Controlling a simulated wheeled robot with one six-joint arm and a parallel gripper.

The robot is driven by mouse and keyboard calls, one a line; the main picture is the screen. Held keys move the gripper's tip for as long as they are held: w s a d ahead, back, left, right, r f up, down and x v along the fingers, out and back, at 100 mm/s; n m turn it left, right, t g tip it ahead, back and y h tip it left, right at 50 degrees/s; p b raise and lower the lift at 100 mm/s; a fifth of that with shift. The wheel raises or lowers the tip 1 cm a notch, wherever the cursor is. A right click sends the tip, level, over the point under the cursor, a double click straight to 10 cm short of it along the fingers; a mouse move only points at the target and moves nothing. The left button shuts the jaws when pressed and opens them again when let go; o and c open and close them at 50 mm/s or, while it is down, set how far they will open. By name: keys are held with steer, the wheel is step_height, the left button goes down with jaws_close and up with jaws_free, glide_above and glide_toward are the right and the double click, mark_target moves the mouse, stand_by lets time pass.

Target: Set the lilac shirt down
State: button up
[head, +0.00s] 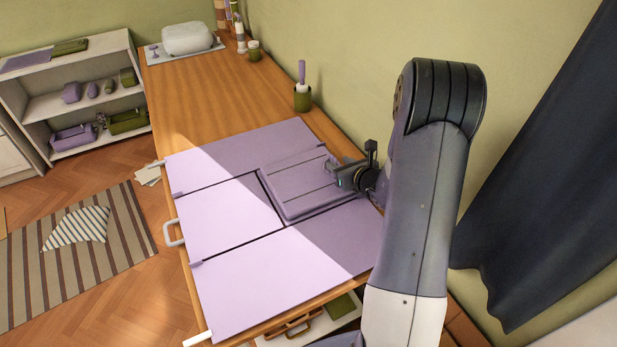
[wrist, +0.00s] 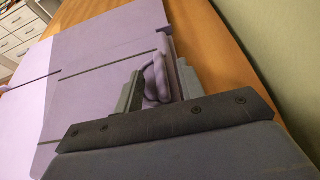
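The lilac shirt (head: 297,188) is a flat folded rectangle over the middle right part of the lilac folding board (head: 228,222). A shadow lies along its near edge; I cannot tell whether it rests fully on the board. My gripper (head: 346,172) is at the shirt's right end. In the wrist view, my gripper's two fingers (wrist: 160,85) stand apart on either side of a rounded lilac loop (wrist: 157,78), which looks like the shirt's collar. The left finger is close against it. Whether both fingers press on it is unclear.
The board lies on a wooden table (head: 197,85) along the wall. A green cup (head: 303,101) with a lilac-handled tool stands behind the board, and a white tray with a pale bundle (head: 187,38) is farther back. A shelf (head: 50,100) stands left, a dark curtain (head: 545,190) hangs right.

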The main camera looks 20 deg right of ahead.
steer(key=shift+c, duration=0.4)
jaws_close()
step_height(320, 180, up, 10)
steer(key=s+a+f+n+y+p, duration=0.1)
steer(key=s+a+f, duration=0.1)
steer(key=a, duration=1)
steer(key=shift+s+a, duration=0.25)
steer(key=shift+s, duration=0.5)
